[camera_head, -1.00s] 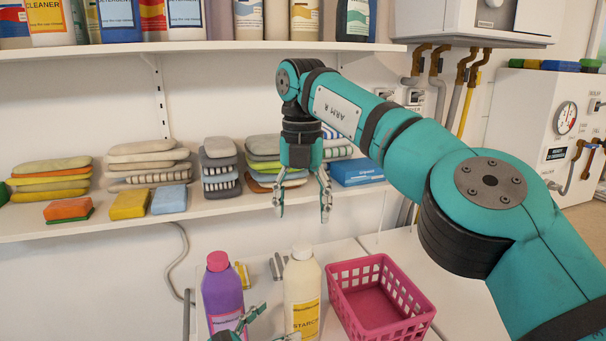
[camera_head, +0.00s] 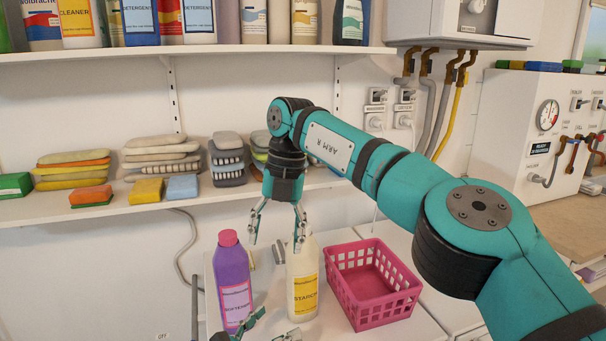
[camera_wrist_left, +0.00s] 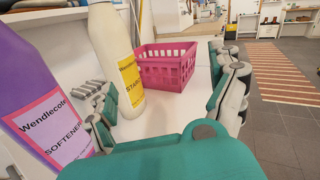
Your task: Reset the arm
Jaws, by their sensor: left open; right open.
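My right gripper (camera_head: 277,236) hangs pointing down from the arm marked ARM R, in the middle of the head view. It is open with nothing between its fingers, and one finger overlaps the top of the white starch bottle (camera_head: 303,287). I cannot tell whether they touch. My left gripper (camera_head: 274,328) shows only its fingertips at the bottom edge, in front of the bottles. In the left wrist view its spread fingers (camera_wrist_left: 165,108) are empty. The purple softener bottle (camera_head: 234,283) stands upright left of the starch bottle.
A pink basket (camera_head: 373,287) stands right of the starch bottle on the white top (camera_head: 405,331); it looks empty. Behind, a shelf (camera_head: 120,205) holds stacked sponges and cloths. An upper shelf (camera_head: 250,49) holds cleaner bottles. Pipes (camera_head: 449,110) run down the wall at right.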

